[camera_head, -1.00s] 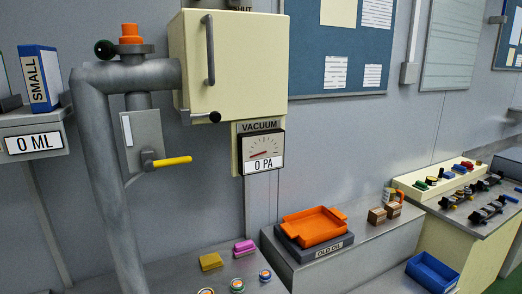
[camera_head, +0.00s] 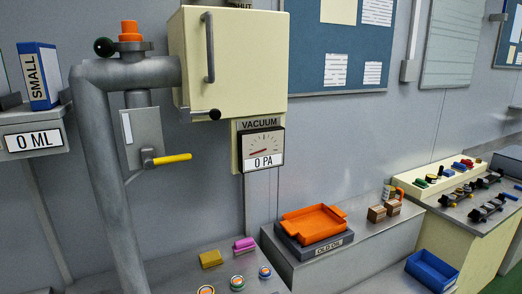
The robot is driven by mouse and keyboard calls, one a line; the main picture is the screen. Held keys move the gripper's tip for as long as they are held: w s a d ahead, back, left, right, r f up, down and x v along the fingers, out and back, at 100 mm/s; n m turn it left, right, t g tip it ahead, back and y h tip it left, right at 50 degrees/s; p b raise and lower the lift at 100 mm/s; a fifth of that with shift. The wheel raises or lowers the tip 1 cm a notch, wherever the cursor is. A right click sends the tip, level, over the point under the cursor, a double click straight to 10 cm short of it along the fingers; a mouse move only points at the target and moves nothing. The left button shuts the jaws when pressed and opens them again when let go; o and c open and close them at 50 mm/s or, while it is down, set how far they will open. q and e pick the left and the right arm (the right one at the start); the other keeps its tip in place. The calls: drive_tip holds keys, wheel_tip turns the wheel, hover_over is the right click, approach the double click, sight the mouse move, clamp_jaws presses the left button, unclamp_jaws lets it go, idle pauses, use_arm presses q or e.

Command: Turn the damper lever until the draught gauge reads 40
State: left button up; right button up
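The draught gauge (camera_head: 262,150) hangs on the wall under a sign reading VACUUM. Its display reads 0 PA and its red needle points to the lower left. A lever with a black knob (camera_head: 214,115) sticks out at the lower edge of the cream cabinet (camera_head: 238,60). A yellow-handled lever (camera_head: 172,159) on a grey box points right, and a black ball-ended handle (camera_head: 105,47) sits at the pipe top by an orange cap (camera_head: 131,31). No label shows which one is the damper lever. Neither of my grippers is in view.
A thick grey pipe (camera_head: 108,160) rises at the left. An orange tray (camera_head: 314,224) sits on a grey scale marked OLD OIL. Small tins, a yellow block (camera_head: 211,259) and a magenta block (camera_head: 243,244) lie on the lower bench. A blue bin (camera_head: 432,270) stands at right.

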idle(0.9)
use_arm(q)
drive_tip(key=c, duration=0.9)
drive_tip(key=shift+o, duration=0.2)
